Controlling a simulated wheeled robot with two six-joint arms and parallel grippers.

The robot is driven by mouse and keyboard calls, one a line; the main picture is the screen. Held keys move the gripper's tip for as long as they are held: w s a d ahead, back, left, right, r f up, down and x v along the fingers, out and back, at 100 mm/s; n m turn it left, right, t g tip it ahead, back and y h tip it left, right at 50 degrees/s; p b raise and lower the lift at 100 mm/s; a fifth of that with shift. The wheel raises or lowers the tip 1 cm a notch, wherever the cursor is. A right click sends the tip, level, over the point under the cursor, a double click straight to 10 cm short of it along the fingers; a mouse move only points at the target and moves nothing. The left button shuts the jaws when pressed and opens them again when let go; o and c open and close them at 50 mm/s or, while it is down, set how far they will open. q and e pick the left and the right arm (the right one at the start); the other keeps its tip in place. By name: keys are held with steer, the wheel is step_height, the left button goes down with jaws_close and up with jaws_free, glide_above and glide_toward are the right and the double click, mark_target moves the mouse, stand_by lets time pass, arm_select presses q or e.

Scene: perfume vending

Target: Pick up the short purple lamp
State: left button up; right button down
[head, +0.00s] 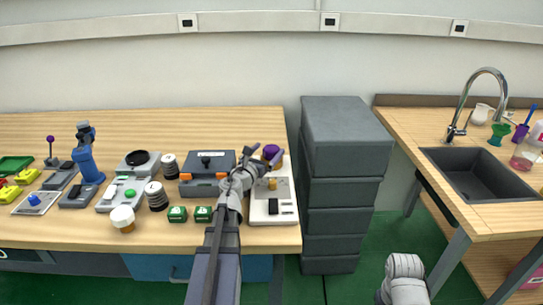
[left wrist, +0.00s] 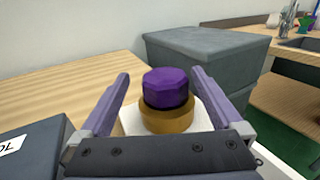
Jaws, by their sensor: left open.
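The short purple lamp (left wrist: 167,88) has a faceted purple top on a round brown-gold base, standing upright on a white surface in the left wrist view. In the head view its purple top (head: 271,151) shows near the table's right end, partly behind my gripper. My left gripper (head: 262,157) is open. In the left wrist view its two purple-grey fingers (left wrist: 160,76) are spread to the left and right of the lamp, with gaps, and the lamp appears beyond the gripper body. My right gripper is not in view; only part of my right arm shows.
A white device (head: 284,208) lies at the table's right end. A dark grey box (head: 208,165) with a label stands left of the lamp. Grey stacked drawers (head: 341,180) stand just right of the table. Farther left are a thin purple-topped stick (head: 50,142) and a blue device (head: 88,165).

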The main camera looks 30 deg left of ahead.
mark_target(275, 146)
arm_select(q)
steer(key=shift+w+f, duration=0.15)
steer(key=shift+w, duration=1.2)
steer(key=shift+w+f, duration=0.1)
steer(key=shift+w, duration=1.25)
steer(key=shift+s+d, duration=0.1)
steer(key=c, duration=1.3)
